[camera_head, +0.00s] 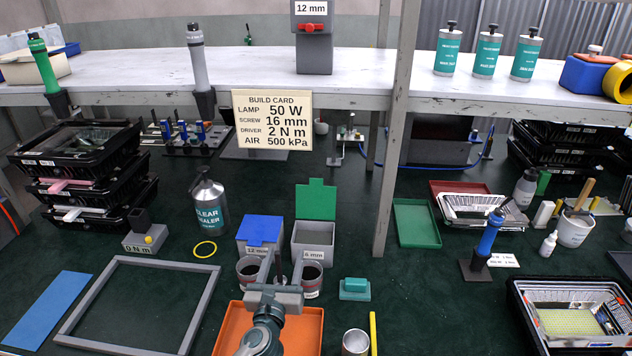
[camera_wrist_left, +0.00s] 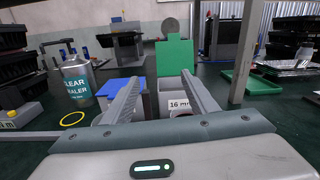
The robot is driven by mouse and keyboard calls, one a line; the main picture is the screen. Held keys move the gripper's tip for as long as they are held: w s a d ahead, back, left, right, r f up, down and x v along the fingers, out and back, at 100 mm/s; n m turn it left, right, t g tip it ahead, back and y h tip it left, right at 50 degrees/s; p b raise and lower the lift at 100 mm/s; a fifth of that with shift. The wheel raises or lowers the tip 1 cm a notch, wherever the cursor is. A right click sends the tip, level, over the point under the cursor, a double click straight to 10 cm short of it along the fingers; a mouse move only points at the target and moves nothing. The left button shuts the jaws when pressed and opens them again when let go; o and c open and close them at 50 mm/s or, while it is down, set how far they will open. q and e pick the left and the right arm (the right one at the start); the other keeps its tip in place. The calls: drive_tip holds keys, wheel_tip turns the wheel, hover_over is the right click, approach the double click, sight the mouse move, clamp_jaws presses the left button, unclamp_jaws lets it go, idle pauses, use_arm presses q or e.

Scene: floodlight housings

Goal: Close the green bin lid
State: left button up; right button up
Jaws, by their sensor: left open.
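The green lid (camera_head: 316,199) stands upright, open, at the back edge of its grey bin (camera_head: 313,236). The bin's label reads 16 mm in the left wrist view, where the green lid (camera_wrist_left: 174,57) rises beyond the fingers. My left gripper (camera_head: 272,259) is open and empty, in front of the bins and a little left of the green-lidded one. Its two fingers (camera_wrist_left: 160,78) are spread in the left wrist view, apart from the lid. My right gripper is not in view.
A bin with a blue lid (camera_head: 260,230) stands just left. Two dark round cups and an orange tray (camera_head: 305,330) are in front of the bins. A sealer can (camera_head: 209,203) is at left, a green tray (camera_head: 416,223) at right. A shelf (camera_head: 360,82) spans above.

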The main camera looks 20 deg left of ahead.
use_arm(q)
drive_tip(key=w+d+r+g+h+p, duration=0.1)
drive_tip(key=w+d+r+h, duration=0.1)
drive_tip(key=w+d+r, duration=0.65)
drive_tip(key=w+a+r+g+y+p, duration=0.1)
drive_tip(key=w+a+r+g, duration=0.2)
drive_tip(key=a, duration=0.3)
drive_tip(key=shift+w+r+m+g, duration=0.15)
drive_tip(key=shift+r+m+g, duration=0.2)
drive_tip(key=shift+r, duration=0.25)
drive_tip(key=shift+w+p, duration=0.15)
drive_tip(key=shift+p, duration=0.15)
drive_tip(key=p, duration=0.3)
approach(316, 180)
drive_tip(key=x, duration=0.6)
drive_tip(key=shift+w+f, duration=0.25)
drive_tip(key=shift+x, duration=0.8)
drive_tip(key=shift+w, duration=0.1)
